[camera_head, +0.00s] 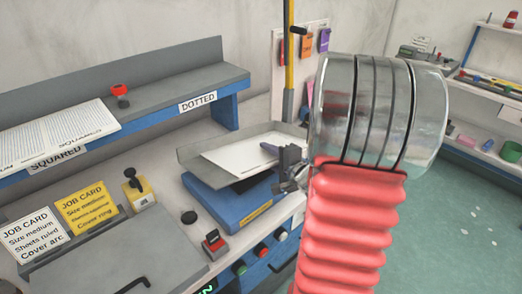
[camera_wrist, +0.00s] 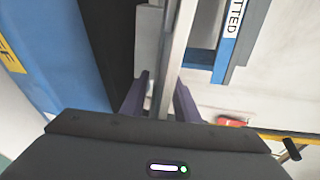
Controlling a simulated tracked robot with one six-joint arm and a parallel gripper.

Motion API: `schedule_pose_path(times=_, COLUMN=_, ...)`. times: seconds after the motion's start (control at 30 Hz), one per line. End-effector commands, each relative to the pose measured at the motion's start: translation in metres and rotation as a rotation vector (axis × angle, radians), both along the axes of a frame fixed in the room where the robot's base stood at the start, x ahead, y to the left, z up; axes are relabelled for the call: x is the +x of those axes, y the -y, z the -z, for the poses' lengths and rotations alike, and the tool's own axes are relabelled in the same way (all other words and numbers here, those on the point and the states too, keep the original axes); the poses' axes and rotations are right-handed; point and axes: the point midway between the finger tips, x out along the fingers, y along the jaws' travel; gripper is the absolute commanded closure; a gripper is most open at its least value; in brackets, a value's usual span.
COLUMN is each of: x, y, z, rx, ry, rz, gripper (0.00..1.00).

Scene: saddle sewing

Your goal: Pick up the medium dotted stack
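A white paper stack (camera_head: 250,152) lies in a tilted grey tray (camera_head: 196,172) on a blue stand. Its print is too faint to tell whether it is dotted. My gripper (camera_head: 272,151) is at the right end of this stack, partly over it. In the wrist view, my two dark fingers (camera_wrist: 164,95) stand apart on either side of a narrow pale strip (camera_wrist: 178,45). I cannot tell whether this strip is the stack's edge or the tray, or whether the fingers press on it. A shelf bay labelled DOTTED (camera_head: 198,101) shows no paper.
Printed sheets (camera_head: 58,130) lie on the shelf by the SQUARED label (camera_head: 55,159). A red-topped object (camera_head: 120,93) stands on this shelf. A yellow pole (camera_head: 289,50) rises behind the tray. Two job cards (camera_head: 87,206) and several buttons (camera_head: 261,249) are at the front.

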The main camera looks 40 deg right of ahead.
Motion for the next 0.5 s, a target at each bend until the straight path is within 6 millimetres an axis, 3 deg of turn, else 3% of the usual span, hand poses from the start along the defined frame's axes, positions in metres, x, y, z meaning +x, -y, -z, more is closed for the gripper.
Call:
schedule_pose_path(times=0.13, x=-0.0005, y=0.0005, z=0.0, rx=0.0, ry=0.0, rz=0.001, gripper=0.72)
schedule_pose_path(times=0.5, x=-0.0009, y=0.0011, z=0.0, rx=0.001, ry=0.0, rz=0.002, gripper=0.98)
